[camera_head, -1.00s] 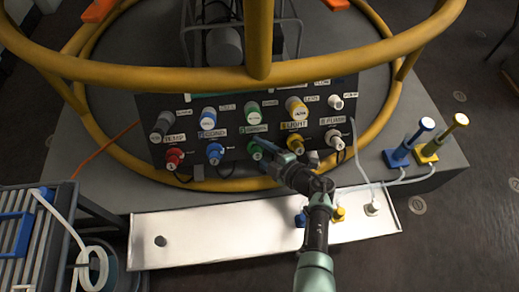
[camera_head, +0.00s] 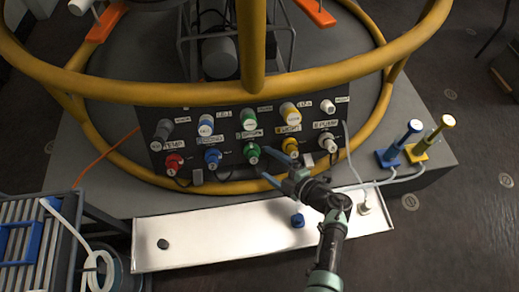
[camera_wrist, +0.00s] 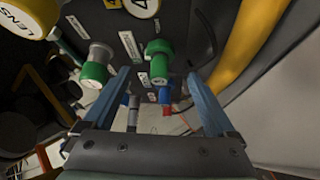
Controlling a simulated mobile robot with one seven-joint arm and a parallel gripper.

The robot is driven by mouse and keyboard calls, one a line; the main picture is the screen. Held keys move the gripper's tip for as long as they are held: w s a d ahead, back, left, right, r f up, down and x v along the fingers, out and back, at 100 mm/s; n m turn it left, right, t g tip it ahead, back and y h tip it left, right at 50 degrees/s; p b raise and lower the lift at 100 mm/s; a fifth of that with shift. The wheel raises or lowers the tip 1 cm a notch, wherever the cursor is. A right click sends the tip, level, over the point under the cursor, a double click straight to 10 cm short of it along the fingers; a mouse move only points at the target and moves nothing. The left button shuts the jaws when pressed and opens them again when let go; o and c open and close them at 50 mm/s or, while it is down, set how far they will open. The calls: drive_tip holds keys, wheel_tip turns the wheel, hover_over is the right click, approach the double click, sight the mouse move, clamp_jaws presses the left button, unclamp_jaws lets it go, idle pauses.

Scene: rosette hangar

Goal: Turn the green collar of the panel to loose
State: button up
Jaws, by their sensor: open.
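The dark panel (camera_head: 225,158) carries two rows of coloured fittings. The lower row has a green collar (camera_head: 252,153); in the wrist view this green collar (camera_wrist: 158,62) shows ahead, between the finger lines. The fingers (camera_wrist: 160,85) appear short of the collar. I cannot read the collar's setting.
A lower yellow fitting (camera_head: 290,146) and a blue one (camera_head: 212,157) flank the collar. A yellow rail (camera_head: 110,93) rings the panel. A white tray (camera_head: 210,240) lies in front, with a blue plug (camera_head: 297,221). Blue and yellow handled stands (camera_head: 392,155) are at right.

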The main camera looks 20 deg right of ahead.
drive_tip(key=p+v, duration=0.1)
drive_tip(key=v, duration=0.5)
drive_tip(key=shift+s+p, duration=0.15)
drive_tip(key=shift+p, duration=0.25)
